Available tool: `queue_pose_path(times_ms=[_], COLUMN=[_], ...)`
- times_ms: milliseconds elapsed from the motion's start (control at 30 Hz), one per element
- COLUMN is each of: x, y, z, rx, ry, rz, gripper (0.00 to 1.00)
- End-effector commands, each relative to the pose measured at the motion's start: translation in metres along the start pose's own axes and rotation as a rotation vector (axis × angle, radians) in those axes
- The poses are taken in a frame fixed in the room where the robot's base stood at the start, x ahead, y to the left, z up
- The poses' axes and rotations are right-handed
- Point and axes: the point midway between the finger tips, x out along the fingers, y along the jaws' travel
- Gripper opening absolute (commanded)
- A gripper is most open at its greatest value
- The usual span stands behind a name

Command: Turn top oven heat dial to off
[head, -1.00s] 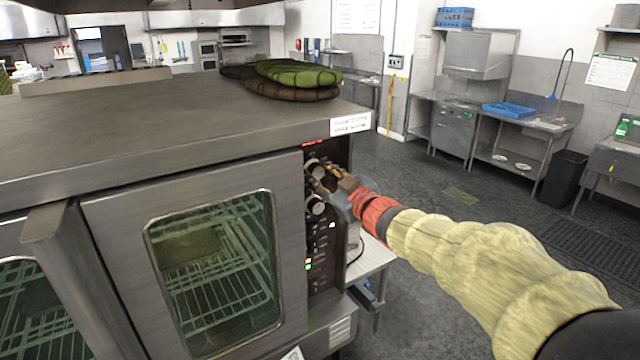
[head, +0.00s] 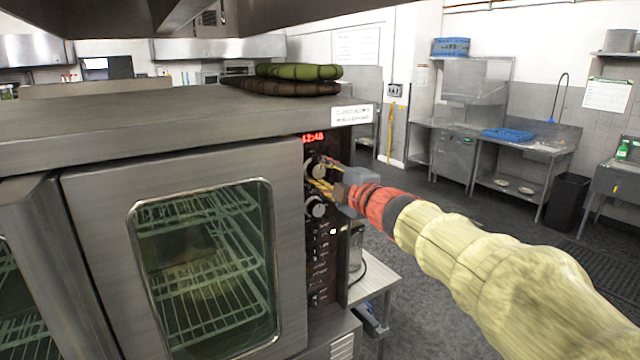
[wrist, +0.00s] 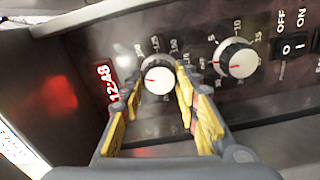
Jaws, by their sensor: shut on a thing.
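The top oven heat dial (head: 316,168) is a round white-faced knob on the dark control panel, just below the red clock display. In the wrist view the dial (wrist: 158,76) has a short red mark pointing towards the display and printed numbers around it. My gripper (head: 322,182) reaches in from the right. In the wrist view the yellow-padded fingers of my gripper (wrist: 157,88) are shut on the dial, one on each side, with its face showing between them. A second, similar dial (head: 317,207) sits below and also shows in the wrist view (wrist: 236,60).
The oven (head: 75,240) has a glass-windowed door (head: 205,265) left of the panel. Green and brown cushion-like pads (head: 300,80) lie on top. An OFF/ON switch (wrist: 292,46) is near the second dial. A small metal table (head: 375,280) stands beside the oven. Open floor lies right.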

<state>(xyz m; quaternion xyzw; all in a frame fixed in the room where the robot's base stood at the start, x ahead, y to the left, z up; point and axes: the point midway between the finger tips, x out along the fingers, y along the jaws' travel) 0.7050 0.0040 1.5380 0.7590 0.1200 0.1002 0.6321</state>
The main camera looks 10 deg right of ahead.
Motion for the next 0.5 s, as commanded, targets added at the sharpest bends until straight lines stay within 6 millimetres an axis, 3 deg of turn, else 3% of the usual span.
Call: queue_pose_path(times_ms=[500], x=[0.0004], y=[-0.0036], z=[0.0005], rx=[-0.334], ry=[0.001], rz=[-0.002], gripper=[0.06])
